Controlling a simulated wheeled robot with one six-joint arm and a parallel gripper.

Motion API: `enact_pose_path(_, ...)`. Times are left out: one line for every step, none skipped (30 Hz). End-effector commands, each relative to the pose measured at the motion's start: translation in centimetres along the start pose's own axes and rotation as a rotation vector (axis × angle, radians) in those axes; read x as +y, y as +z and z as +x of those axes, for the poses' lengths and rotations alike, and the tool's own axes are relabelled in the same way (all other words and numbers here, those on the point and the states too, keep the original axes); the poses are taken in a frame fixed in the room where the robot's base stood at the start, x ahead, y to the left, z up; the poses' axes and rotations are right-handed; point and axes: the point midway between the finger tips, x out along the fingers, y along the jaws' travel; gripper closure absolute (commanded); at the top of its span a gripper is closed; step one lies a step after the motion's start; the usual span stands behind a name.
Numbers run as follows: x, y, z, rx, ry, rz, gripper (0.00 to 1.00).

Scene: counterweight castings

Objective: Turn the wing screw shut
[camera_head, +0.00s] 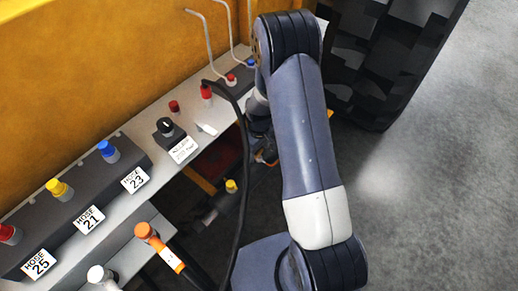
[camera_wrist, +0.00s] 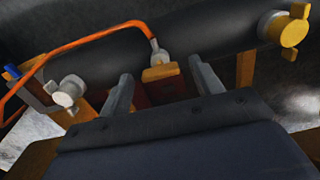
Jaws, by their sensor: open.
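In the wrist view a round yellow knob (camera_wrist: 291,31) with small tabs at its rim sits at the upper right, on the end of a grey cylinder; it looks like the wing screw, but I cannot be sure. A small yellow part (camera_head: 231,186) shows below the bench in the head view. My gripper (camera_wrist: 160,70) is open, its two grey fingers apart with nothing held. Beyond the gap stands an orange block (camera_wrist: 161,73) with a fitting above it. The yellow knob is to the right of the fingers, clear of them. In the head view my arm hides most of the gripper.
A dark hose (camera_head: 243,160) hangs by my arm. The bench (camera_head: 145,130) carries coloured couplings; open floor (camera_head: 440,170) lies right.

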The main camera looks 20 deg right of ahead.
Motion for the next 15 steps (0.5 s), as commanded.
enact_pose_path(0.01,-0.01,0.0,0.0,0.0,0.0,0.38)
enact_pose_path(0.01,-0.01,0.0,0.0,0.0,0.0,0.38)
enact_pose_path(0.01,-0.01,-0.01,0.0,0.0,0.0,0.38)
enact_pose_path(0.0,-0.01,-0.01,0.0,0.0,0.0,0.38)
enact_pose_path(0.0,-0.01,-0.01,0.0,0.0,0.0,0.4)
enact_pose_path(0.0,0.0,-0.01,0.0,0.0,0.0,0.43)
enact_pose_path(0.0,0.0,-0.01,0.0,0.0,0.0,0.46)
enact_pose_path(0.0,0.0,-0.02,0.0,0.0,0.0,0.48)
enact_pose_path(0.0,0.0,-0.02,0.0,0.0,0.0,0.51)
enact_pose_path(0.0,0.0,-0.02,0.0,0.0,0.0,0.54)
enact_pose_path(0.0,0.0,-0.02,0.0,0.0,0.0,0.56)
enact_pose_path(0.0,0.0,-0.02,0.0,0.0,0.0,0.59)
enact_pose_path(0.0,0.0,-0.02,0.0,0.0,0.0,0.62)
enact_pose_path(0.0,0.0,-0.02,0.0,0.0,0.0,0.64)
enact_pose_path(0.0,0.0,-0.02,0.0,0.0,0.0,0.68)
